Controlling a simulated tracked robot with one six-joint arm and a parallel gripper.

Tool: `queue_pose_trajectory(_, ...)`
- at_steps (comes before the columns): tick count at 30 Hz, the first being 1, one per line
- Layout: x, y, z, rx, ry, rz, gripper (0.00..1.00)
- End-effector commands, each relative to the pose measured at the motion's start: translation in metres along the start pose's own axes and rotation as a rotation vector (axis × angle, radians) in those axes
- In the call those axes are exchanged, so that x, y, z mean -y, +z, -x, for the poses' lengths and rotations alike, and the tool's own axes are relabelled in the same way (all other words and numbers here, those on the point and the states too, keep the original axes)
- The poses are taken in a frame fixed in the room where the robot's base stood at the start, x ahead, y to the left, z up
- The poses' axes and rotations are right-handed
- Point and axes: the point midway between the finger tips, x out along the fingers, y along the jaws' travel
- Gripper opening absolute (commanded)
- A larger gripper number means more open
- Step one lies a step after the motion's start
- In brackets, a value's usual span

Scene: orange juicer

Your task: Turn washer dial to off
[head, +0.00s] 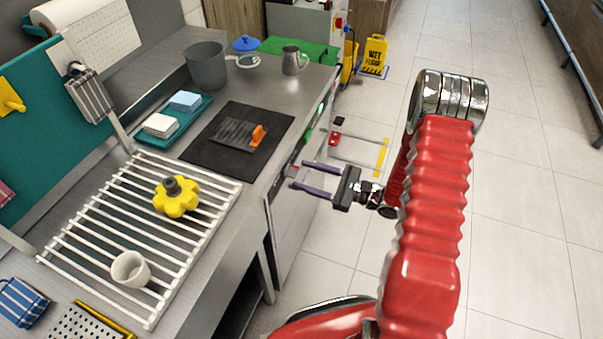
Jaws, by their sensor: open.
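The washer (290,215) stands under the steel counter, its front seen at a steep slant. Small green and red spots show along its upper front edge, including a green one (307,136). I cannot tell which is the dial or how it is turned. My gripper (299,175) is open, with its two dark fingers pointing left at the upper washer front. Nothing shows between the fingers. The fingertips overlap the front edge in the picture; I cannot tell if they touch it.
A slatted white rack (95,222) holds a yellow knob-shaped piece (177,199) and a white cup (130,269). A black mat (205,165) with an orange-handled tool lies near the counter edge. A metal pitcher (294,60) stands behind. Tiled floor (530,200) is open at right.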

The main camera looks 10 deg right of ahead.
Motion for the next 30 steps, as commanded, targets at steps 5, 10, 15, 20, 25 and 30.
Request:
queue_pose_trajectory(5, 0.0, 0.0, -0.019, 0.0, 0.001, 0.0, 0.5)
queue_pose_trajectory(10, 0.0, 0.0, -0.025, 0.0, 0.0, 0.0, 0.5)
queue_pose_trajectory(15, 0.0, 0.0, -0.025, 0.0, 0.0, 0.0, 0.5)
queue_pose_trajectory(20, 0.0, 0.0, -0.025, 0.0, 0.0, 0.0, 0.44)
queue_pose_trajectory(25, 0.0, 0.0, -0.025, 0.0, 0.0, 0.0, 0.32)
queue_pose_trajectory(30, 0.0, 0.0, -0.025, 0.0, 0.0, 0.0, 0.2)
